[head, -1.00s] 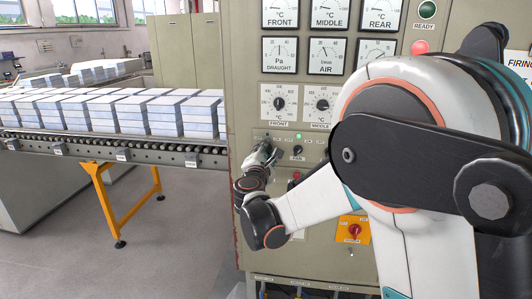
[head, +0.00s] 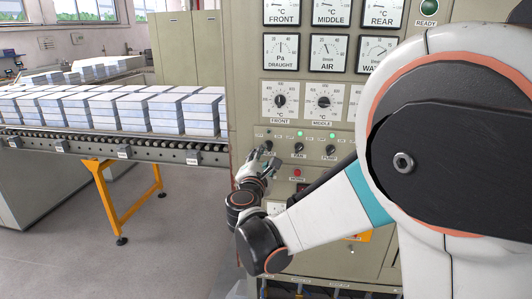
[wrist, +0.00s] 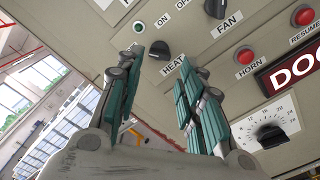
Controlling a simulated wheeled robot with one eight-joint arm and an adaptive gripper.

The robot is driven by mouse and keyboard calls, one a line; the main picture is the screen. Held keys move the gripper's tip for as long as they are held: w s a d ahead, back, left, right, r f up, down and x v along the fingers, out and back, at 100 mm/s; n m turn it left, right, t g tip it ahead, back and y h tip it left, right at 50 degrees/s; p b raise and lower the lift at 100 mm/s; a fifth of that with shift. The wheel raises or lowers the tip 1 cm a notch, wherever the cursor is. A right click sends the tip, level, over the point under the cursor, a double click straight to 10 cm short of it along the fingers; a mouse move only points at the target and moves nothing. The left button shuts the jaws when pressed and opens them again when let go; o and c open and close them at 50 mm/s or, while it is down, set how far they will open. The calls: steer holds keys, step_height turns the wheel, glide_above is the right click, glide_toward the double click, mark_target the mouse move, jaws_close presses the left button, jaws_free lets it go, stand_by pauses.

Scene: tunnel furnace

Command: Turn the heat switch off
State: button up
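The heat switch (wrist: 160,50) is a black knob on the beige panel in the wrist view, with a HEAT label beside it. Its dark green lamp (wrist: 138,27) looks unlit. In the head view the heat switch (head: 268,145) sits left of the fan switch, just above my gripper (head: 267,161). In the wrist view my gripper (wrist: 158,66) is open, its teal-padded fingers apart on either side of the line to the knob. Nothing is between the fingers; they appear short of the knob. The knob's exact pointing is hard to read.
The fan switch (head: 299,147) and pump switch (head: 331,150) have lit green lamps. A red horn button (head: 297,173) is below. Temperature dials (head: 280,101) are above. A roller conveyor (head: 100,145) with stacked blocks stands left; the floor there is clear.

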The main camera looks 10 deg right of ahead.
steer(key=v, duration=0.5)
steer(key=shift+s, duration=0.15)
steer(key=d+r+h+p, duration=0.25)
steer(key=d+r, duration=0.35)
steer(key=d, duration=0.5)
steer(key=s+d+f+m+g+b, duration=0.1)
steer(key=s+d+f+m+g, duration=0.25)
steer(key=s+d+m, duration=0.3)
steer(key=s+a+f+m+g+y+b, duration=0.1)
steer(key=s+f+m, duration=0.3)
steer(key=s, duration=0.4)
steer(key=s+a+f+m+g+y+b, duration=0.1)
steer(key=s+a+f+m+g+y, duration=0.2)
steer(key=s+m, duration=0.3)
steer(key=s+a+f+m+g+y+b, duration=0.1)
steer(key=s+f+m+y, duration=0.3)
steer(key=s, duration=0.6)
steer(key=shift+a+f+m+g, duration=0.55)
steer(key=shift+f+g, duration=0.1)
steer(key=shift+g, duration=0.2)
